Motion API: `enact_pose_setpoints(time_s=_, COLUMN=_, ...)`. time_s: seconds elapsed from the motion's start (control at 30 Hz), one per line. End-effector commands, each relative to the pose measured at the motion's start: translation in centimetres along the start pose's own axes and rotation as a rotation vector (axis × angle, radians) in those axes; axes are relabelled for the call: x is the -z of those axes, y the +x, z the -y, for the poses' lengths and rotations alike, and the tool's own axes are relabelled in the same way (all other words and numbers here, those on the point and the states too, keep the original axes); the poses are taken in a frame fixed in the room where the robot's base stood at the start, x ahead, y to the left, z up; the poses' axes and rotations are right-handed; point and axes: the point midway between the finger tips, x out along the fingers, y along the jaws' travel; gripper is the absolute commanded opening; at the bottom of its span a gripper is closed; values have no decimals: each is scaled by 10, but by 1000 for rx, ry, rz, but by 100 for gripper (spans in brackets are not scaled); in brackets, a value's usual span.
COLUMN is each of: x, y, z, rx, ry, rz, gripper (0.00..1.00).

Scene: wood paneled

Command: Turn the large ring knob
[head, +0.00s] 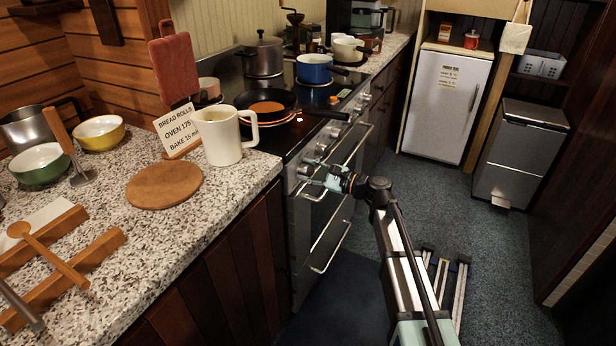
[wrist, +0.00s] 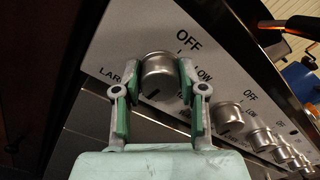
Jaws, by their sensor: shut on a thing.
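The large ring knob (wrist: 158,76) is a round metal knob on the oven's front panel, with OFF, LOW and part of the word LARGE printed around it in the wrist view. A dark mark shows on the lower part of its face. My gripper (wrist: 157,90) has its green-padded fingers on both sides of this knob and is shut on it. In the head view my gripper (head: 317,177) is at the near end of the oven's row of knobs, and the knob itself is mostly hidden behind it.
More metal knobs (wrist: 229,117) run along the panel to the right. Oven door handles (head: 330,246) stick out below my gripper. A frying pan (head: 268,103) sits on the hob above, its handle reaching toward the front edge. A white mug (head: 222,140) stands near the counter edge.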

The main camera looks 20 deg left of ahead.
Motion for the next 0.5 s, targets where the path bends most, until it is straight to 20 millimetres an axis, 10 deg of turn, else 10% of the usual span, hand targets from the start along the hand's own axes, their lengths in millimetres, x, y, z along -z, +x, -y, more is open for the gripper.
enact_pose_setpoints(time_s=0.5, x=0, y=1, z=0, rx=0, ry=-104, rz=1, gripper=6)
